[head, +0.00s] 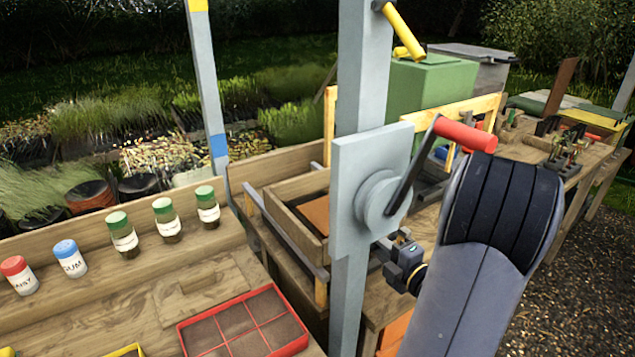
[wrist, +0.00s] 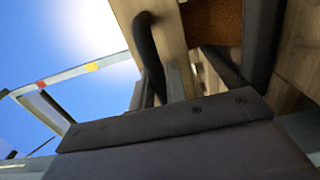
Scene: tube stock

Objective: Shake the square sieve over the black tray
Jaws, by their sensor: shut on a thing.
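The square sieve (head: 298,229) is a wooden frame with an orange-brown mesh, left of the grey post in the head view. The post hides its right part. In the wrist view, its pale wood (wrist: 165,38) and orange mesh (wrist: 215,22) fill the top middle. My gripper (wrist: 187,62) is shut on the sieve's wooden side, with dark fingers on either side of the wood. In the head view, the dark wrist end (head: 403,264) shows right of the post and the fingertips are hidden. I cannot make out the black tray under the sieve.
The grey post (head: 358,90) with a crank and red handle (head: 465,134) stands close in front of my arm. A red-rimmed seed tray (head: 243,322) and several labelled jars (head: 165,220) sit on the left bench. A green box (head: 432,84) stands behind.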

